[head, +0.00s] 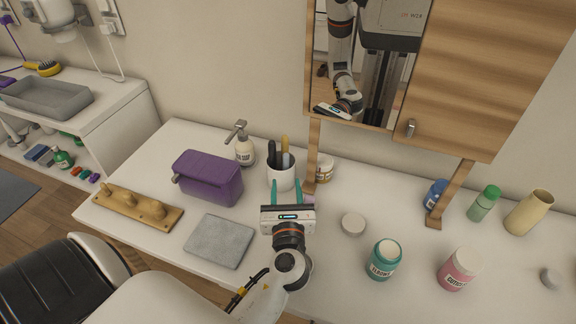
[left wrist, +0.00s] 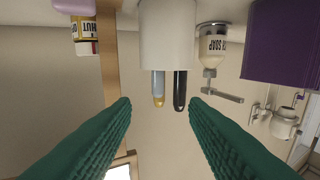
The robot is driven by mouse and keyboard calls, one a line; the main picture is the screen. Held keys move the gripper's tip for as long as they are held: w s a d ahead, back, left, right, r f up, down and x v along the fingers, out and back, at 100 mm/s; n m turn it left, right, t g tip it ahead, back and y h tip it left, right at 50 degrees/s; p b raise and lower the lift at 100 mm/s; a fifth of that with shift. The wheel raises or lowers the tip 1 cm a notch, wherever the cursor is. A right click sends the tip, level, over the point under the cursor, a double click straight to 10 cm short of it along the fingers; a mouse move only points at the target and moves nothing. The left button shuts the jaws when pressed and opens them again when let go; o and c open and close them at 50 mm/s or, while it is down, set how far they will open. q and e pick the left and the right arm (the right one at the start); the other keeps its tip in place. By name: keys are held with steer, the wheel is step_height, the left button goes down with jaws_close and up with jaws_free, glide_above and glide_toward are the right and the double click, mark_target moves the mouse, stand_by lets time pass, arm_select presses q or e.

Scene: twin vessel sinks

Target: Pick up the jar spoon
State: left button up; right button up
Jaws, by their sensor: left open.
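My left gripper (head: 288,186) is open, with its green fingers pointing at a white cup (head: 281,176) of upright handled items. The left wrist view shows the open fingers (left wrist: 160,103) either side of the items' ends, with nothing between the pads. That view is upside down and shows the cup (left wrist: 167,35) at the top, a black handle (left wrist: 180,91) and a grey, yellow-tipped handle (left wrist: 158,90). I cannot tell which item is the jar spoon; no spoon bowl shows. My right gripper is not in view.
A soap bottle (head: 245,150) and purple box (head: 208,177) stand left of the cup. A yellow-labelled jar (head: 325,168) and wooden cabinet post (head: 312,158) are close on its right. A teal jar (head: 384,260) and pink jar (head: 459,270) stand further right.

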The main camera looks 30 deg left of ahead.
mark_target(286, 161)
arm_select(q)
steer(key=x, duration=0.3)
steer(key=shift+w+a, duration=0.15)
steer(key=shift+w, duration=0.2)
steer(key=p+x, duration=0.1)
steer(key=x, duration=0.2)
steer(key=shift+w+a, duration=0.15)
steer(key=shift+w, duration=0.15)
steer(key=shift+w+a, duration=0.25)
steer(key=shift+w, duration=0.1)
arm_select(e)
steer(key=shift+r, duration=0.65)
arm_select(q)
steer(key=shift+s, duration=0.1)
jaws_close()
